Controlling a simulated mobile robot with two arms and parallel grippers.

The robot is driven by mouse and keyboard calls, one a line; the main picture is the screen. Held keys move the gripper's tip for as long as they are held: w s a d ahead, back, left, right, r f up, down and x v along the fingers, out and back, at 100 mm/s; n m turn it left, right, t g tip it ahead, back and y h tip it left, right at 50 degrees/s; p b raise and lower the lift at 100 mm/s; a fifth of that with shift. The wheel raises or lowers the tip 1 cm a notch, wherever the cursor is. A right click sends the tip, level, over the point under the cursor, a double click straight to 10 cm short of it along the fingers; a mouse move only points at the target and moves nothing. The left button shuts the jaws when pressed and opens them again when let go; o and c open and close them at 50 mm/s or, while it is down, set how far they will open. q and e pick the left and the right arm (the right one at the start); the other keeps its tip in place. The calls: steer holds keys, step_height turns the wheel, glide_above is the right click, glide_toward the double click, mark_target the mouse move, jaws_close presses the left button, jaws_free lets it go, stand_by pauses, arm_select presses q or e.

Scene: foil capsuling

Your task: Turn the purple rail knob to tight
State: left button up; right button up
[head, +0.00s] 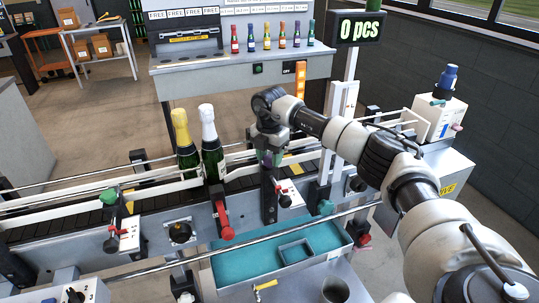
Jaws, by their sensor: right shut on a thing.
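My right gripper (269,157) reaches in from the right over the conveyor's guide rail and points down. It is shut on the purple rail knob (268,162), at the top of a dark upright bracket. Only a little of the knob shows between the fingers, so its turn position cannot be read. A small white plate (287,193) with a red-tipped toggle sits just right of the bracket. My left gripper is not in view.
A gold-topped bottle (183,140) and a white-topped bottle (210,145) stand on the conveyor left of my gripper. A red lever (223,218) and a teal tray (225,270) are in front. A display reading "0 pcs" (360,27) stands behind.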

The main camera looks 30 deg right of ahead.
mark_target(270, 158)
steer(key=shift+w+d+r, duration=0.1)
steer(key=shift+r, duration=0.05)
steer(key=o, duration=0.9)
step_height(270, 158, up, 11)
steer(key=b, duration=0.2)
steer(key=shift+b, duration=0.4)
